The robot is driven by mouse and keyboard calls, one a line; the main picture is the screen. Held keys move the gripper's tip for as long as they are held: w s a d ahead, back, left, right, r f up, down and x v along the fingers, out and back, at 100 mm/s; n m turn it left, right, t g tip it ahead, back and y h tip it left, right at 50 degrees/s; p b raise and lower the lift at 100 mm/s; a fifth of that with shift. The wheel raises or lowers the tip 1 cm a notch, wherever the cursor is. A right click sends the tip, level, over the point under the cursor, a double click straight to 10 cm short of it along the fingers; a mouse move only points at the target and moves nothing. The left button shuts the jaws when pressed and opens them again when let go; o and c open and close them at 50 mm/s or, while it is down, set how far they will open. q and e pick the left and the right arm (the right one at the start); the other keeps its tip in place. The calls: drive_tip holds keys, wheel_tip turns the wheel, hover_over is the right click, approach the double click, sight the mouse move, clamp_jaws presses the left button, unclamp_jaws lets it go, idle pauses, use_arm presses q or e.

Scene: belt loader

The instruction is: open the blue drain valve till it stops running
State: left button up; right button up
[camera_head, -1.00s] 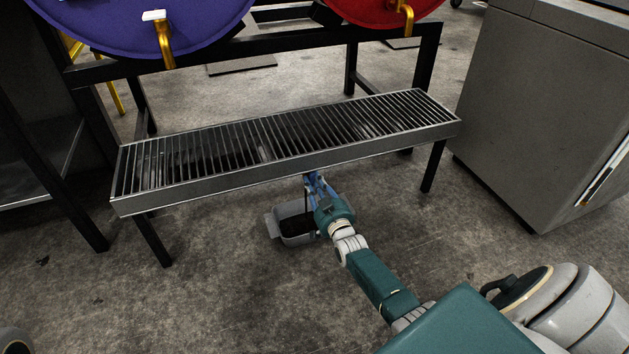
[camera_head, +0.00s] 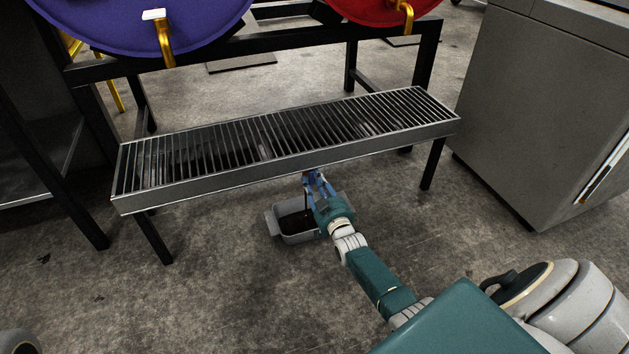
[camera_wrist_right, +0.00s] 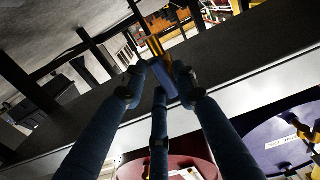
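The blue drain valve handle (camera_wrist_right: 166,78) shows in the right wrist view below a brass fitting (camera_wrist_right: 154,46). My right gripper (camera_wrist_right: 162,82) has its dark fingers closed around the blue handle. In the head view my right gripper (camera_head: 314,184) is just under the front edge of the slatted drip tray (camera_head: 290,164), and the valve is mostly hidden behind it. A thin dark stream (camera_head: 306,207) appears to run down beside the gripper into a grey tub (camera_head: 273,224) on the floor. The tub has dark contents. My left gripper is not in view.
The tray stands on black legs (camera_head: 433,166). A purple drum (camera_head: 140,25) and a red drum (camera_head: 375,8) are on the rack behind it. A grey cabinet (camera_head: 540,110) stands at the right. The floor in front of the tray is largely clear.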

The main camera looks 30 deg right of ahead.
drive_tip(key=shift+r, duration=0.1)
drive_tip(key=v, duration=1.2)
idle(0.4)
